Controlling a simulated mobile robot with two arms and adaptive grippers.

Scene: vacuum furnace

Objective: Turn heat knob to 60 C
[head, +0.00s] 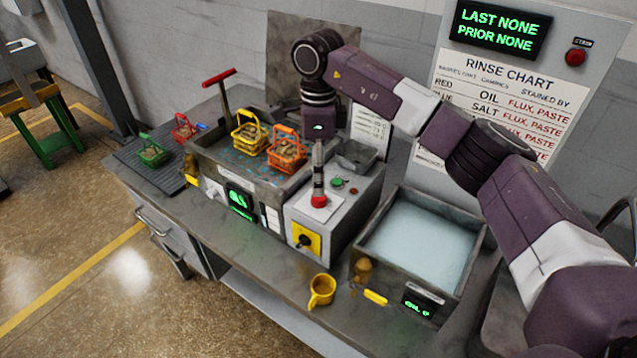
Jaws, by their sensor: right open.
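A grey control box (350,205) stands on the bench between two tanks. On its front is a yellow plate with a black rotary knob (305,241). On its sloped top is a red round part (319,202). No readable label shows which one is the heat knob, and I cannot read a temperature setting. My right gripper (319,190) points down over the box top, just above the red part. It is open and seen edge-on. I cannot tell whether it touches the red part. My left gripper is not in view.
The left tank (215,185) holds a yellow basket (249,137) and an orange basket (286,152). The right tank (420,240) holds pale liquid. A yellow mug (321,291) sits at the bench's front. A red-handled lever (219,77) rises behind the left tank.

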